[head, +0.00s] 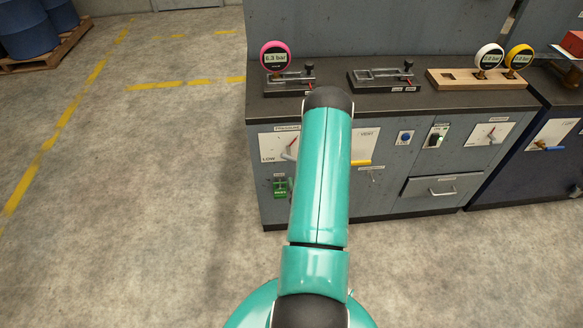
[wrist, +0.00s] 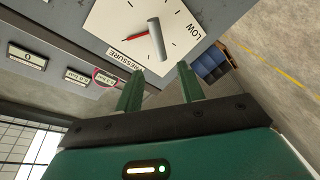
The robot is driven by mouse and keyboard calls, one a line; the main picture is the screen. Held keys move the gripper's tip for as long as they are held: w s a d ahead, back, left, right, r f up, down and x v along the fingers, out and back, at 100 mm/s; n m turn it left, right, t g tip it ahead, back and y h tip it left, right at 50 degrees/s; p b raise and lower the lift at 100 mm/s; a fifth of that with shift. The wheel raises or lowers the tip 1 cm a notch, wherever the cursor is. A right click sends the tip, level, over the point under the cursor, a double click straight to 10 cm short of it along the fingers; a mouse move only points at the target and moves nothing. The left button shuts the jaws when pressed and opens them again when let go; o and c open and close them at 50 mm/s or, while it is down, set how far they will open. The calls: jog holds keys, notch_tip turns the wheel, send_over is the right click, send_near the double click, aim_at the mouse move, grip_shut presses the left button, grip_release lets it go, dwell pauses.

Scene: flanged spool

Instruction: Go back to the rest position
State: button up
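My gripper (wrist: 159,68) shows in the wrist view with its two green fingers apart and nothing between them. Beyond the fingertips is the white pressure dial plate (wrist: 178,22), with a red needle (wrist: 134,36) and a grey handle (wrist: 157,38). The fingertips appear clear of the handle, but the exact gap cannot be told. In the head view my teal arm reaches out to the bench front and hides my gripper. The same dial plate (head: 272,146) is partly covered by the arm there, with its handle (head: 289,154) just left of it.
The grey bench (head: 390,195) has a dark top with a pink gauge (head: 275,56) reading 6.3 bar, a clamp fixture (head: 383,78) and a wooden holder (head: 450,82) by the white (head: 489,56) and yellow (head: 519,57) gauges. Open floor (head: 150,180) lies left; blue barrels (head: 27,28) stand far left.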

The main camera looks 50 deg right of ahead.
jog(key=v, duration=0.2)
jog(key=shift+s+a, duration=0.15)
jog(key=shift+s, duration=0.1)
dwell(0.4)
